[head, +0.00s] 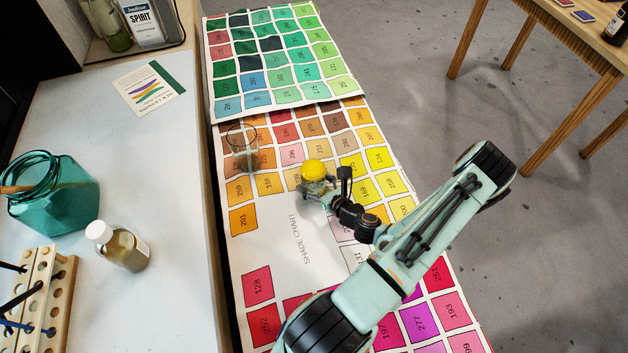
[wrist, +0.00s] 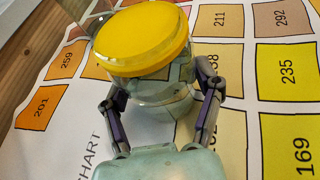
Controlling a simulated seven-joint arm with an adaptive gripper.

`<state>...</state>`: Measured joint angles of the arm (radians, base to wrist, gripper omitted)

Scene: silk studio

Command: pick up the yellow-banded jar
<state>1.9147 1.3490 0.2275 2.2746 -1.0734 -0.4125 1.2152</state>
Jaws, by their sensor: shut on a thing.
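The yellow-banded jar (wrist: 150,70) is a clear glass jar with a yellow top, seen large in the wrist view between the two fingers. In the head view the jar (head: 313,172) shows its yellow top over the shade chart, at the end of my arm. My gripper (wrist: 163,100) is shut on the jar, with one finger on each side of its glass body. In the head view my gripper (head: 321,188) partly hides the jar's lower part. Whether the jar's base touches the chart cannot be told.
A clear glass (head: 243,148) stands left of the jar on the shade chart (head: 305,245). The pale worktop at left holds a teal glass vessel (head: 55,195), a white-capped bottle (head: 118,246) and a wooden rack (head: 45,300).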

